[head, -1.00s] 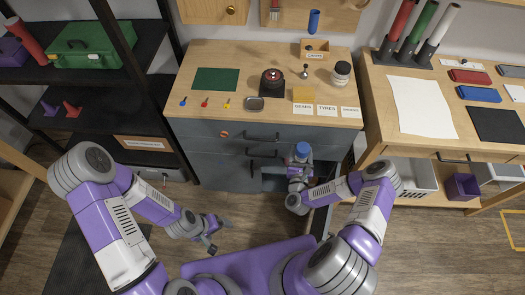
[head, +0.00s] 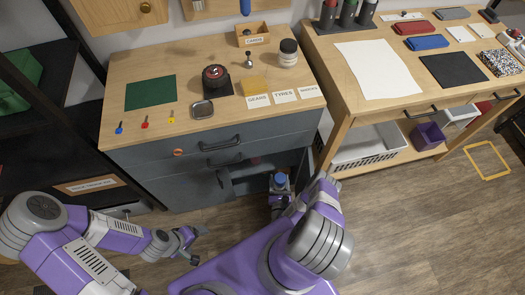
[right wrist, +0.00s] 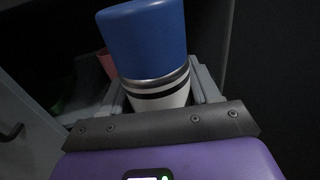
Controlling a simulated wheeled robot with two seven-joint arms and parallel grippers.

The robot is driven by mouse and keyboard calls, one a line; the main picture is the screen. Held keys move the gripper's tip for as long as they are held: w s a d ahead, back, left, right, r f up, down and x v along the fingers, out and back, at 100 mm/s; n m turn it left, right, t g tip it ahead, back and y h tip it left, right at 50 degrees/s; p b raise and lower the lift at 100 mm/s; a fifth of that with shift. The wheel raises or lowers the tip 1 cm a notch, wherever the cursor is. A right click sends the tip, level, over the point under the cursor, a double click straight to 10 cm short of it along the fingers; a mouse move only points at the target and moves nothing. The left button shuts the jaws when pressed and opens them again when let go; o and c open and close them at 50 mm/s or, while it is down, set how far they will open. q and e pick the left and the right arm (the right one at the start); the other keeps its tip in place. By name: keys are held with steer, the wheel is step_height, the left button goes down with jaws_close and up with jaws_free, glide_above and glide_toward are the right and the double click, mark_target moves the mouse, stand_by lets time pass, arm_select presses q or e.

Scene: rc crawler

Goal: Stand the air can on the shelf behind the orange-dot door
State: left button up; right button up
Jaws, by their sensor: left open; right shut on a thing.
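The air can has a blue cap (head: 280,180) and a white body with dark bands (right wrist: 160,95). My right gripper (head: 279,196) is shut around its body, cap upward. The can is in front of the dark opening (head: 262,168) in the grey cabinet's lower right part; I cannot tell whether it is inside. My left gripper (head: 190,245) is open and empty above the floor, left of the can.
In the right wrist view, a pinkish object (right wrist: 107,63) stands in the dark behind the can, and a grey panel with a handle (right wrist: 12,132) is at left. The workbench top (head: 150,75) overhangs the cabinet. A second table (head: 325,60) is at right.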

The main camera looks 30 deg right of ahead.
steer(key=f+b+x, duration=0.1)
steer(key=b+x, duration=0.1)
steer(key=x, duration=0.3)
steer(key=b+x, duration=0.1)
steer(key=x, duration=0.5)
steer(key=f+b+x, duration=0.1)
steer(key=b+x, duration=0.1)
steer(key=x, duration=0.4)
steer(key=shift+f+b, duration=0.35)
steer(key=shift+w+f, duration=0.1)
steer(key=shift+f, duration=0.3)
steer(key=o, duration=1.2)
